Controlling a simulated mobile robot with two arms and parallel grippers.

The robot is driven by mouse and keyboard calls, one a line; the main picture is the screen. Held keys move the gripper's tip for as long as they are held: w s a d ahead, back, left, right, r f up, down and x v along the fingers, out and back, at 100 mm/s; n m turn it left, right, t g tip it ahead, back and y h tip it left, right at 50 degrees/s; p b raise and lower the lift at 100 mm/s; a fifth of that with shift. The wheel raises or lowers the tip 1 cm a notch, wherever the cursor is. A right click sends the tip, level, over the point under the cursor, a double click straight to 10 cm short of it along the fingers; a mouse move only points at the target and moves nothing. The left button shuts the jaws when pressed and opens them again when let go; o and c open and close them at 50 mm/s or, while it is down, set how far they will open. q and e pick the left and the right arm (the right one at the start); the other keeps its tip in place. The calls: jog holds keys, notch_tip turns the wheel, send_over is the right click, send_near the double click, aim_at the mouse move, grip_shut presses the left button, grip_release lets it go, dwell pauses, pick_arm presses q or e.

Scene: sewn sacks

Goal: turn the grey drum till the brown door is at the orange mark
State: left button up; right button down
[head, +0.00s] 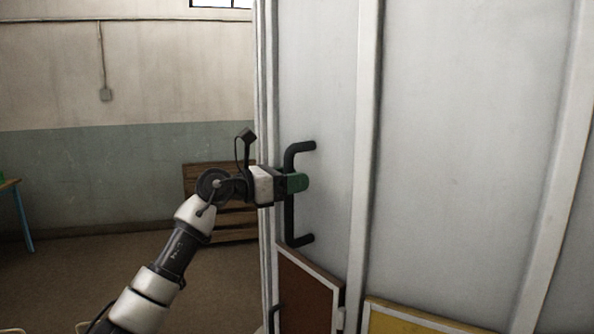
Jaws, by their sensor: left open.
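The grey drum (460,130) fills the right half of the head view, with pale upright ribs on its side. A dark bar handle (290,225) stands on the drum near its left edge. My left gripper (299,183) is open at the middle of this handle, and its green fingertips overlap the bar in the picture. I cannot tell whether they touch it. The brown door (310,294) with a pale frame is low on the drum, below the handle; its lower part is cut off by the frame. The orange mark is not in view. My right gripper is not in view.
A yellow panel (395,321) shows on the drum at the bottom, right of the brown door. A wooden slatted pallet or rack (228,222) stands by the wall behind my left arm. A table with blue legs (22,218) is at the far left. Floor between them looks clear.

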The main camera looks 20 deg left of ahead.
pick_arm(q)
jog(key=shift+w+d, duration=0.4)
grip_shut()
